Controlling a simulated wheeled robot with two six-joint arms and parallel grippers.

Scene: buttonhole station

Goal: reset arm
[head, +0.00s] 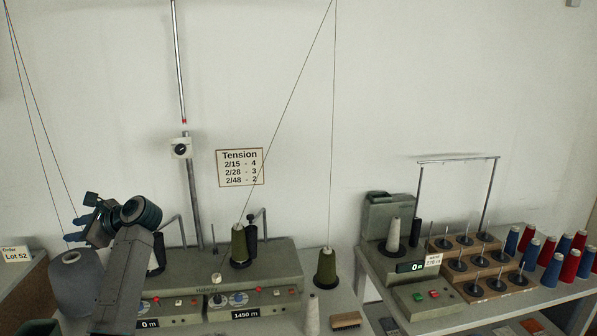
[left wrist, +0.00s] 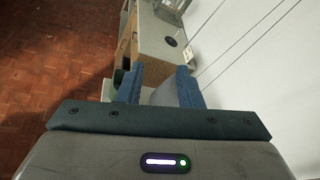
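My left gripper (head: 75,237) is raised at the left of the head view, its arm coming up from the bottom edge. Its blue fingers show just above the top of a large grey cone (head: 76,285). In the left wrist view the two fingers of the left gripper (left wrist: 160,82) stand apart, with part of the grey cone (left wrist: 164,95) seen between them. I see no hold on the cone. My right gripper is in neither view.
A winding machine (head: 280,262) with dials and an olive cone (head: 239,245) stands right of my left arm. Another olive cone (head: 325,268) stands beside it. A second machine (head: 420,295) and several red and blue spools are at right. Threads run upward near the left gripper.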

